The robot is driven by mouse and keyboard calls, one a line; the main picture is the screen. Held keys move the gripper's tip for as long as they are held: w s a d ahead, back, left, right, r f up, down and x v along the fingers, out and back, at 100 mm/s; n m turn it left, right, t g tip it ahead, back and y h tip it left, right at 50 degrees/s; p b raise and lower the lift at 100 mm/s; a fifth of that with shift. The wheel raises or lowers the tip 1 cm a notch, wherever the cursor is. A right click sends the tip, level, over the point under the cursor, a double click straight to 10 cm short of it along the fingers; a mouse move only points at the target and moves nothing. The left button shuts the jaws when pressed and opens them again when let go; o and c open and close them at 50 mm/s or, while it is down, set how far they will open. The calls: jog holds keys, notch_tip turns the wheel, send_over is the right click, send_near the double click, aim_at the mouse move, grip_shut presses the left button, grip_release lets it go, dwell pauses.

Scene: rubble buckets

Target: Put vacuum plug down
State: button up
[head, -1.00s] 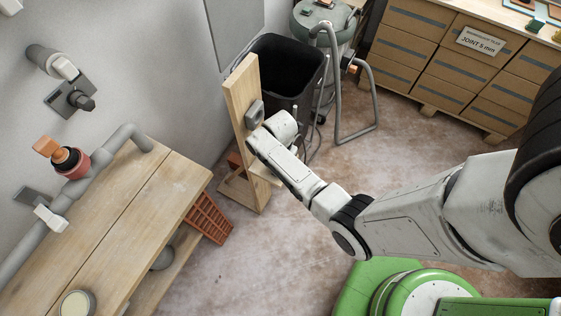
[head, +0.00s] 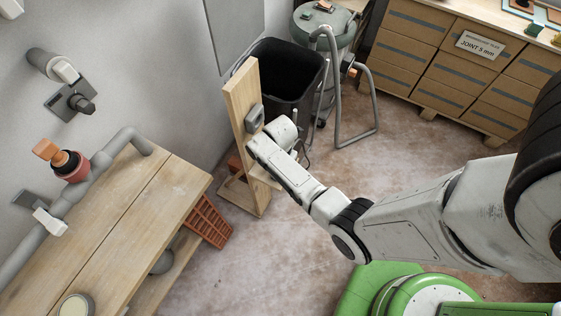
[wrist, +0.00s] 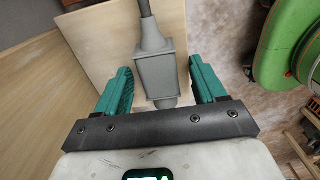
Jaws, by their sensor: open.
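The vacuum plug (wrist: 155,76) is a grey block with a dark cable running up from it in the wrist view. It sits between the two green fingers of my gripper (wrist: 160,70), which are apart with a gap on each side of it. A pale wooden panel (wrist: 105,42) is behind the plug; I cannot tell whether they touch. In the head view the end of my arm is beside the upright wooden post (head: 243,110), just below a grey socket box (head: 255,118). My fingers and the plug are hidden there.
A black bin (head: 283,75) and the vacuum (head: 325,30) with its hose stand behind the post. A wooden bench (head: 130,215) with a grey pipe is at left, an orange crate (head: 208,220) beneath it. Floor (head: 290,240) right of the bench is clear.

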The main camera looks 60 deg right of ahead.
notch_tip(320, 180, up, 11)
jog(key=p, duration=0.1)
jog(key=s+a+r+m, duration=0.4)
jog(key=s+m, duration=0.3)
jog(key=m, duration=0.2)
jog(key=s+a+r+m+t, duration=0.1)
jog(key=s+a+r+m, duration=0.4)
jog(key=m, duration=0.5)
jog(key=shift+s+a+r, duration=0.25)
jog(key=shift+s+a, duration=0.6)
jog(key=shift+a, duration=0.2)
